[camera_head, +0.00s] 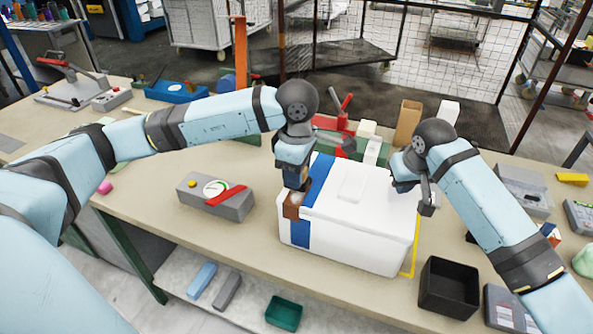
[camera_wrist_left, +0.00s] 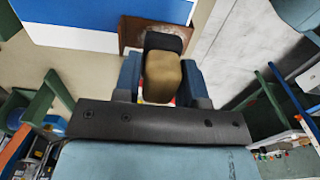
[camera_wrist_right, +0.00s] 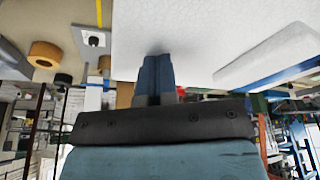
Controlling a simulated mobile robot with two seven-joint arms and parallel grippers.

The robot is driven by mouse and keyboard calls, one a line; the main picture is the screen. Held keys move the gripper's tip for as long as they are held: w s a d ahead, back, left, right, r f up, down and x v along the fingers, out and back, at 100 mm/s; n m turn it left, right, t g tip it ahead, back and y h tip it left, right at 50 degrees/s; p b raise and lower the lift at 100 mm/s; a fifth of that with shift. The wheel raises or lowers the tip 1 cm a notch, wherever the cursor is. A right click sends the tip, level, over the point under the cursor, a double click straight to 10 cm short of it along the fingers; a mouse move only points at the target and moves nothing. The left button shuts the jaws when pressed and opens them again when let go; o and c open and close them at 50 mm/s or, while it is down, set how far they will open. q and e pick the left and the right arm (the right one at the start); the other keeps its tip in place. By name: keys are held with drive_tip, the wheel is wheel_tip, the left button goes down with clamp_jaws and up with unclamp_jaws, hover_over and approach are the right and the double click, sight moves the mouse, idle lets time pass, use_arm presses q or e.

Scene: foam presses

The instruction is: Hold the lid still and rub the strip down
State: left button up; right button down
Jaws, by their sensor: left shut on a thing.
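A white foam box (camera_head: 340,245) with a white lid (camera_head: 365,205) stands on the workbench. A blue strip (camera_head: 318,185) runs over the lid near its left end and down the front wall; it also shows in the left wrist view (camera_wrist_left: 70,12). My left gripper (camera_head: 293,188) is shut on a rubbing block (camera_wrist_left: 163,75) with a tan grip and a brown plate. The block is at the lid's front left edge, beside the strip; I cannot tell whether they touch. My right gripper (camera_wrist_right: 155,80) is shut and empty, its fingertips at the lid's right part, seemingly touching it.
A grey device with a red lever (camera_head: 216,197) sits left of the box. A black open bin (camera_head: 449,287) stands at the front right. Red and green clutter (camera_head: 345,125) and a brown block (camera_head: 408,122) are behind the box.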

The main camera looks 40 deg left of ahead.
use_arm(q)
drive_tip(key=shift+s, duration=0.1)
drive_tip(key=shift+c, duration=0.3)
drive_tip(key=shift+s+d, duration=0.2)
drive_tip(key=shift+s, duration=0.5)
drive_tip(key=shift+s+d, duration=0.15)
drive_tip(key=shift+s, duration=0.5)
drive_tip(key=shift+f, duration=1.35)
drive_tip(key=shift+w, duration=0.15)
drive_tip(key=shift+w+a, duration=0.25)
drive_tip(key=shift+w, duration=0.8)
drive_tip(key=shift+w+a, duration=0.25)
drive_tip(key=shift+w, duration=0.8)
drive_tip(key=shift+r, duration=0.1)
